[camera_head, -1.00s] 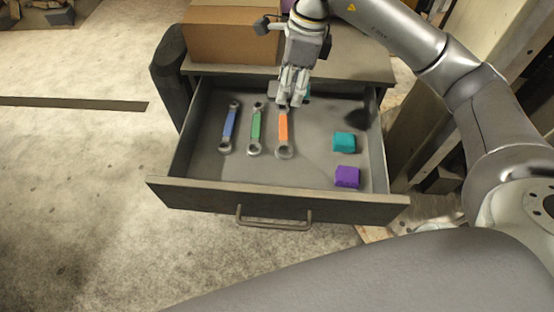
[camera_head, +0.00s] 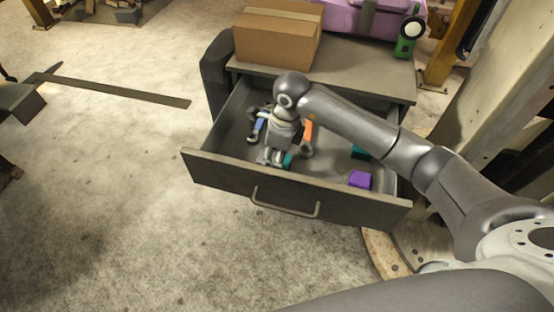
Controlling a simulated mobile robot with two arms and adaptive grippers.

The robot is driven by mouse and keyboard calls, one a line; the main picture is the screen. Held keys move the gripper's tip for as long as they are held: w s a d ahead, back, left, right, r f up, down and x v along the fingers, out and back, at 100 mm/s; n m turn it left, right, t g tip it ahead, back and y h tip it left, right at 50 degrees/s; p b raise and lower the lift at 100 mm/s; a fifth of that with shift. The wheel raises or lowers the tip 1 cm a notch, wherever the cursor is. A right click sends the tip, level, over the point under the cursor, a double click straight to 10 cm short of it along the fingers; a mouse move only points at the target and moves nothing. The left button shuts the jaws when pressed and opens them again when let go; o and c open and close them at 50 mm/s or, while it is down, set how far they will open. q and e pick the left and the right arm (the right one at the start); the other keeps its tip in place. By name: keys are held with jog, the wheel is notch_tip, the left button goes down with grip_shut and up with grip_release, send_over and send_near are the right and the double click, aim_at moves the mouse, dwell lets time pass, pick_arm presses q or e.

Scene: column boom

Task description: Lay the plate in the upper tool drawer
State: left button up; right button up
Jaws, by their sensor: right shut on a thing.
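The upper tool drawer (camera_head: 222,165) is pulled out, and its front panel and handle face me. My right gripper (camera_head: 273,157) points down inside it, close behind the front panel. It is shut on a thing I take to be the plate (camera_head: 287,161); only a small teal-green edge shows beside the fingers. The rest is hidden, and I cannot tell whether it touches the drawer floor. A blue wrench (camera_head: 258,125) lies to the left and an orange wrench (camera_head: 308,131) to the right, partly covered by my arm. My left gripper is not in view.
A purple block (camera_head: 359,179) and a partly hidden teal block (camera_head: 360,153) lie in the drawer's right part. A cardboard box (camera_head: 275,38) stands on the cabinet top (camera_head: 350,62); a green-and-black object (camera_head: 408,38) stands at its back right. Open floor lies left.

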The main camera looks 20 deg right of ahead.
notch_tip(320, 180, down, 3)
jog(key=shift+f, duration=0.1)
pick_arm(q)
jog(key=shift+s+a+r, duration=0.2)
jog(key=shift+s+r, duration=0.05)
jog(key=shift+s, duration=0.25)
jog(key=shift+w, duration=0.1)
pick_arm(e)
jog(key=shift+f, duration=0.2)
jog(key=o, duration=1.4)
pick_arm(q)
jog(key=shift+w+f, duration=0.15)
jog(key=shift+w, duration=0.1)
pick_arm(e)
jog(key=shift+r, duration=0.1)
